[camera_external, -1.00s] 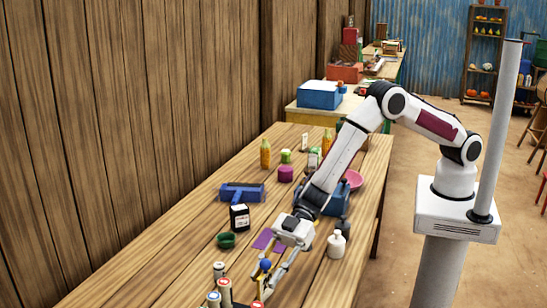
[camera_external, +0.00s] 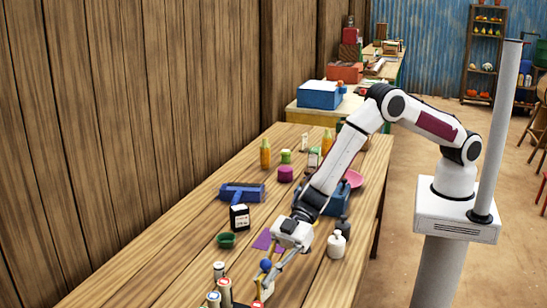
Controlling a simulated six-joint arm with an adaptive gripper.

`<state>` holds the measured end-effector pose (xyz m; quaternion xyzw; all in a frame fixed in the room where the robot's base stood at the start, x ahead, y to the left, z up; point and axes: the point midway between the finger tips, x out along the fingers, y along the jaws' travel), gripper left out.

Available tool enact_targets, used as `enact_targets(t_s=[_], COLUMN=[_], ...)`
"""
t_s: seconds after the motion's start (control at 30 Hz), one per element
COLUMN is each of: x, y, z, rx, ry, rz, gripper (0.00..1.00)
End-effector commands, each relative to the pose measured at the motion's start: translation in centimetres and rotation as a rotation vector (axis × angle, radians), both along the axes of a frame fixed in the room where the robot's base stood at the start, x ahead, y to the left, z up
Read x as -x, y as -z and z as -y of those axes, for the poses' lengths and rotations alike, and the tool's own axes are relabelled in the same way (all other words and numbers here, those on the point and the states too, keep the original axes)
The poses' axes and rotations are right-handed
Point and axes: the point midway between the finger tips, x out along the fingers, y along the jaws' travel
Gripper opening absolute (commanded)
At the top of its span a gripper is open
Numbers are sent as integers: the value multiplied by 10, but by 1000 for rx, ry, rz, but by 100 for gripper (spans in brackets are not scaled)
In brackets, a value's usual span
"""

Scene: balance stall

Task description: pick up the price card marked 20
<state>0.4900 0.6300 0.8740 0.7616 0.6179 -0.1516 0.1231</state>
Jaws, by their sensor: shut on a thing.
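My gripper (camera_external: 266,284) is low over the near end of the wooden table (camera_external: 175,262), at the bottom of the view. Its fingers are shut on a small pale thing (camera_external: 268,291), apparently a price card. It is mostly hidden by the fingers, and its marking is too small to read. I cannot tell whether it still touches the table. A blue ball (camera_external: 265,265) shows right by the fingers.
Several upright rolls or cans (camera_external: 225,290) stand close left of my gripper. A green bowl (camera_external: 226,240), a dark box with a white label (camera_external: 239,217), a purple sheet (camera_external: 264,240) and a white bottle (camera_external: 336,245) are farther back. The table's left near part is clear.

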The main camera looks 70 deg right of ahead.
Motion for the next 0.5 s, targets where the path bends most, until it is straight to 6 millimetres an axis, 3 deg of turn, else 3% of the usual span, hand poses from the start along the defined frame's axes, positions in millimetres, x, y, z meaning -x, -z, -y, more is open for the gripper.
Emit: enact_targets(t_s=[0.27,0.5], x=[0,0], y=[-2,-17], z=[0,0], rx=[-1,-3], ry=[0,0], rz=[0,2], gripper=[0,0])
